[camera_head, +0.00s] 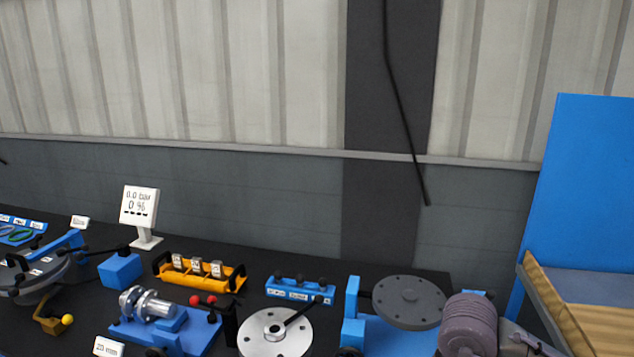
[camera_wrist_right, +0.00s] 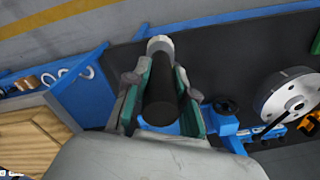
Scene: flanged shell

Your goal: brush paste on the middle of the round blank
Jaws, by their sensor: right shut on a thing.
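In the right wrist view my right gripper (camera_wrist_right: 166,82) is shut, with green pads, around a thick black handle (camera_wrist_right: 160,100). A pale round end (camera_wrist_right: 160,45) shows at its far end; bristles and any paste on them cannot be made out. In the head view a dark grey round disc (camera_head: 408,298) with a small raised centre lies flat at the blue fixture (camera_head: 385,338). A silver disc (camera_head: 262,340) with holes and a black lever lies left of it, and a silver disc shows in the wrist view (camera_wrist_right: 282,98). Which one is the blank is unclear. My left gripper is out of view.
A blue block with knobs (camera_head: 300,290), a yellow tray (camera_head: 205,282) and a silver cylinder on a blue base (camera_head: 150,305) stand further left. A display (camera_head: 139,206) stands behind them. A blue panel (camera_head: 585,185) and wooden crate (camera_head: 550,305) bound the right side.

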